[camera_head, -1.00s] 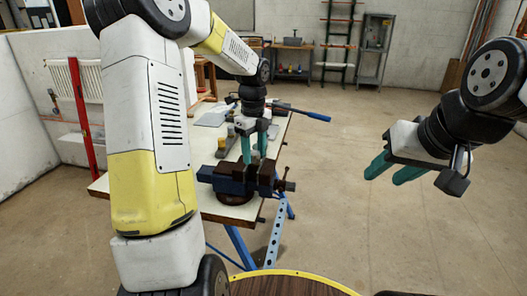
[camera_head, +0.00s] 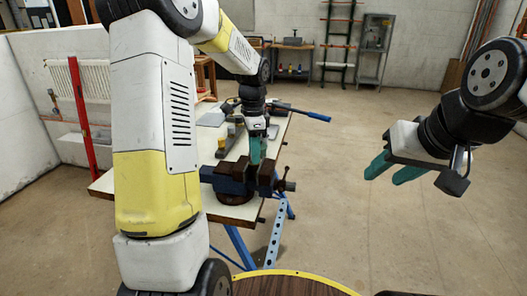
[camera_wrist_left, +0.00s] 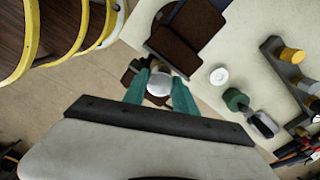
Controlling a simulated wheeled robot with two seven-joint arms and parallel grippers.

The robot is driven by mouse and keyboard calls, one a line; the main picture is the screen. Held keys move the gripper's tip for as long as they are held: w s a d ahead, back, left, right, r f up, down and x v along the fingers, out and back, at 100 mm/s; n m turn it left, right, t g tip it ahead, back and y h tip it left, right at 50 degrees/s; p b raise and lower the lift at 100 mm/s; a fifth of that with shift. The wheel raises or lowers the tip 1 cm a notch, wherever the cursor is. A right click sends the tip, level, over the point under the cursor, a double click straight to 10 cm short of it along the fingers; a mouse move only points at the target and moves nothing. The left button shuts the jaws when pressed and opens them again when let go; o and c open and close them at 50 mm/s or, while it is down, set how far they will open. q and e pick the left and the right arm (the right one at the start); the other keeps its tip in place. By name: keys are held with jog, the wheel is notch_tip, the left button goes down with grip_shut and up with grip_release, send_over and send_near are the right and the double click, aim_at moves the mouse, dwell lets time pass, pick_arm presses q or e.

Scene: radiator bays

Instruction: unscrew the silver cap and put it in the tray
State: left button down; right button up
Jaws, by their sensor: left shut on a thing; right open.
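The silver cap (camera_wrist_left: 160,86) shows as a pale round top between the teal fingers in the left wrist view. My left gripper (camera_head: 255,152) points down over the vise (camera_head: 228,182) on the workbench and is shut on the cap. The left wrist view shows its fingers (camera_wrist_left: 159,95) on either side of the cap. In the head view the cap is hidden by the fingers and vise, and I cannot tell whether it is still on its thread. My right gripper (camera_head: 395,172) is open and empty, out to the right over the floor. I cannot clearly make out the tray.
Beside the vise on the bench (camera_wrist_left: 225,50) are a white round piece (camera_wrist_left: 219,76), a green round piece (camera_wrist_left: 235,98) and a grey rack with yellow-topped pieces (camera_wrist_left: 292,55). A blue-handled bar (camera_head: 312,116) sticks out past the bench. The floor to the right is open.

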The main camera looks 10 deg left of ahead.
pick_arm(q)
jog(key=n, duration=2)
jog(key=c, duration=1.2)
grip_release()
jog(key=shift+o, duration=0.2)
